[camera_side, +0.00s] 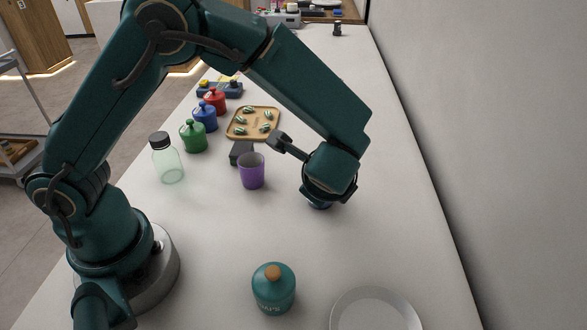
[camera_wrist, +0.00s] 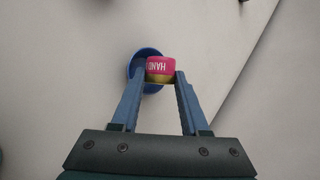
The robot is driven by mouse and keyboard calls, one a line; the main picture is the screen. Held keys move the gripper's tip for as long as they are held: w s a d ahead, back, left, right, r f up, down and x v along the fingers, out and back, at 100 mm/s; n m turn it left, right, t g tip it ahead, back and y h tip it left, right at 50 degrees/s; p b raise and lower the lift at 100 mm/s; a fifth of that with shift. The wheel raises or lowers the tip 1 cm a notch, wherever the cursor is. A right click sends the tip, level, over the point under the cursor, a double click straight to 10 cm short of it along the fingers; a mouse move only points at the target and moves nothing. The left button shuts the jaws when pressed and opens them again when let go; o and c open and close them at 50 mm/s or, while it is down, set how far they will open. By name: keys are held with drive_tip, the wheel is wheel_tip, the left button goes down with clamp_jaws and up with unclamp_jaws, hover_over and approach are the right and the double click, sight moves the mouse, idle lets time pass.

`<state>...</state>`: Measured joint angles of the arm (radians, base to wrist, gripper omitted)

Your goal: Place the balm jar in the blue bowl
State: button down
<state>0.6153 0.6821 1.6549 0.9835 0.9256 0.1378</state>
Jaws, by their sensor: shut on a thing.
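The balm jar (camera_wrist: 160,66) is pink with a yellow-green band and white lettering that reads "HAND". My gripper (camera_wrist: 161,77) is shut on it, one finger on each side, in the wrist view. The blue bowl (camera_wrist: 145,51) shows behind the jar, its rim standing out mostly to the left. The jar overlaps the right part of the bowl in that view; I cannot tell how high it is above it. In the side view only a dark blue bit of the bowl (camera_side: 319,205) shows below my wrist, and the jar and fingers are hidden.
A purple cup (camera_side: 252,171) stands left of my gripper, with a dark grey block (camera_side: 241,152) behind it. A glass bottle (camera_side: 167,160), coloured lidded jars (camera_side: 205,117) and a wooden tray (camera_side: 253,123) are farther left. A teal canister (camera_side: 274,289) and white plate (camera_side: 372,312) stand in front.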

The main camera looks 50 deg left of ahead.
drive_tip(key=shift+c, duration=1.6)
unclamp_jaws()
wheel_tip(320, 180, up, 7)
